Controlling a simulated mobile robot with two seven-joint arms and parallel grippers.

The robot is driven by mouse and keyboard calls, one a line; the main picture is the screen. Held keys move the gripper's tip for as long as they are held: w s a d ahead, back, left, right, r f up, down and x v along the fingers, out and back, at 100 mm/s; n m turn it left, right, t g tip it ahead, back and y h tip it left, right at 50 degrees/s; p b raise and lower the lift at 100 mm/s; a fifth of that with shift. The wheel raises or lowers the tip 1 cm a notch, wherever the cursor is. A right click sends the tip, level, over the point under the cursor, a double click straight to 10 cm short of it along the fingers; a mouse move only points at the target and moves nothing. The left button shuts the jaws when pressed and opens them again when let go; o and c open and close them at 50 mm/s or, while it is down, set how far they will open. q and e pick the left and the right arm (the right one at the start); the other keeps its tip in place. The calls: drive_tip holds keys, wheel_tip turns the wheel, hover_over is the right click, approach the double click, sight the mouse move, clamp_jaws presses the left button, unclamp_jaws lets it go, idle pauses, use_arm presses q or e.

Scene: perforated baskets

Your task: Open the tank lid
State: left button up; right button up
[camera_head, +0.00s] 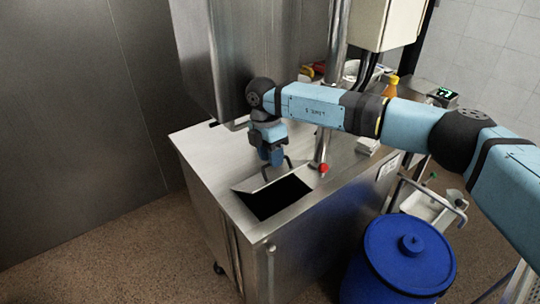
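The tank is a steel cabinet (205,158) with a flat top. A dark rectangular opening (278,198) shows in that top. The metal lid (255,183) stands tilted up along the far side of the opening, partly uncovering it. A thin dark handle (291,163) shows at the lid. My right arm reaches in from the right, and its blue gripper (272,160) points down at the lid beside the handle. The fingertips are small and partly hidden, so I cannot tell whether they grip the handle. My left gripper is out of view.
A steel column (337,60) with a red knob (323,168) rises just right of the lid. A tall steel box (235,60) stands behind. A blue lidded barrel (395,262) is at the front right. Bare floor lies at the left.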

drive_tip(key=shift+d+r, duration=0.1)
wheel_tip(320, 180, up, 20)
drive_tip(key=b, duration=0.2)
idle(0.4)
